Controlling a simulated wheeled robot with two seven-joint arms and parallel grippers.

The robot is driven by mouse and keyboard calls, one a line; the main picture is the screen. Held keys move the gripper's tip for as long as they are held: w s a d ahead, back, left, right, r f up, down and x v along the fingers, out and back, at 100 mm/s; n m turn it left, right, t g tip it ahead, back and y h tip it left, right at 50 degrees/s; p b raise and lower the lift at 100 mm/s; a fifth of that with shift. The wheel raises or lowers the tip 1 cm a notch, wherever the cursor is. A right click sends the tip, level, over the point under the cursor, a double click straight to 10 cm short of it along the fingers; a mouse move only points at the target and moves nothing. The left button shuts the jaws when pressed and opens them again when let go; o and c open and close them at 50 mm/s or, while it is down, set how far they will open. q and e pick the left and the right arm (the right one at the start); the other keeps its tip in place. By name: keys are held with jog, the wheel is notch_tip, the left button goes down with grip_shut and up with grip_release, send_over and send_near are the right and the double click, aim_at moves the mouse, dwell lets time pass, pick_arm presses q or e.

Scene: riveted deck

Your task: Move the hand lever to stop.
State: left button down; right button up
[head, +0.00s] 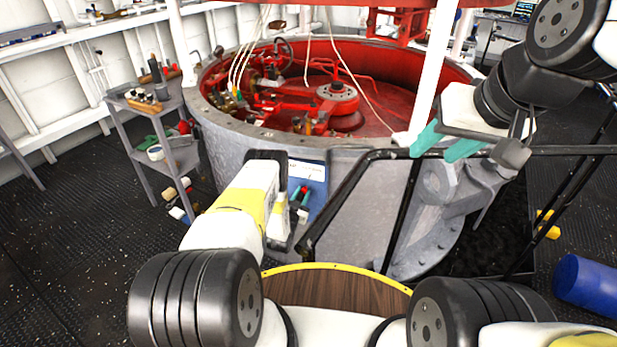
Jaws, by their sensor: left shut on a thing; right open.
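A blue panel (316,180) with a white label at its top sits on the front of the grey drum, just left of the black rail. I cannot read the label or tell the lever's position. My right gripper (444,145) is open and empty, with its teal fingers apart above the black rail on the right.
The large round drum (240,143) has a red interior with cables and fittings. A black handrail (362,172) crosses in front of it. A grey shelf cart (160,135) with tools stands at left. A blue cylinder (588,285) lies at right.

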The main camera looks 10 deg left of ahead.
pick_arm(q)
jog(key=shift+a, duration=0.1)
dwell(0.8)
jog(key=w+a+r+n, duration=0.1)
jog(key=a+n, duration=0.4)
jog(key=a, duration=0.2)
jog(key=shift+a+r, duration=0.15)
jog(key=shift+r, duration=0.15)
jog(key=shift+w, duration=0.1)
jog(key=c, duration=1.2)
grip_release()
jog(key=s, duration=0.5)
jog(key=s+a, duration=0.1)
jog(key=s, duration=0.1)
jog(key=shift+s, duration=0.35)
